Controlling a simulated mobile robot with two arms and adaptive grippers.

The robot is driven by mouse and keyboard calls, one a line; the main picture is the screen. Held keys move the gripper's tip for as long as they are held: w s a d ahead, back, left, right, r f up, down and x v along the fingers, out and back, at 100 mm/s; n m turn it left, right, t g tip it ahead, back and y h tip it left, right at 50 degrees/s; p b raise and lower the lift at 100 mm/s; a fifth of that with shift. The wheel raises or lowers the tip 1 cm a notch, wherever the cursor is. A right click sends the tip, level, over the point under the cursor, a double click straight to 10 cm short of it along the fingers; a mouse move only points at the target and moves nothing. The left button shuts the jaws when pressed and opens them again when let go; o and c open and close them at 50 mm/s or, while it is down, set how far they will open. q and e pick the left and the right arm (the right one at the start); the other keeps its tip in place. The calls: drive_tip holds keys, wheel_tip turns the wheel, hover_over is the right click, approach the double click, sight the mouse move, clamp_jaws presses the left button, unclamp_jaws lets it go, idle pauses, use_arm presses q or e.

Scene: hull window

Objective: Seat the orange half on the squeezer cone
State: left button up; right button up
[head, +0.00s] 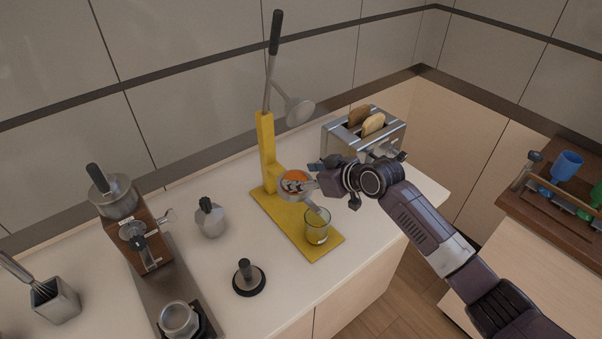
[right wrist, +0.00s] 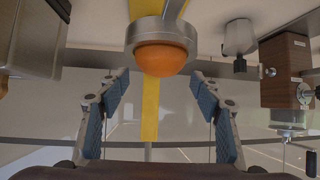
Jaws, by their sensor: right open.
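The orange half (head: 297,175) sits in the round metal cup of the yellow squeezer (head: 268,155), dome up. It also shows in the right wrist view (right wrist: 162,57), inside the metal cup rim (right wrist: 158,30). The cup hides the cone, so I cannot tell how the orange rests on it. My right gripper (head: 303,184) is at the cup's right side in the head view. In the right wrist view its fingers (right wrist: 158,78) are spread wide, apart from the orange, with nothing between them. The squeezer's lever (head: 271,60) is raised, its round press (head: 299,111) above the cup. My left gripper is not in view.
A glass (head: 317,226) stands on the yellow base in front of the cup. A toaster with bread (head: 363,134) is close behind my right wrist. A moka pot (head: 210,218), a tamper (head: 249,279) and an espresso machine (head: 140,240) stand to the left.

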drive_tip(key=shift+s+d+r, duration=0.1)
drive_tip(key=shift+s, duration=0.05)
drive_tip(key=shift+o, duration=0.6)
drive_tip(key=o, duration=0.4)
drive_tip(key=c, duration=0.5)
drive_tip(key=shift+p+v, duration=0.55)
drive_tip(key=shift+v, duration=0.5)
drive_tip(key=v, duration=0.7)
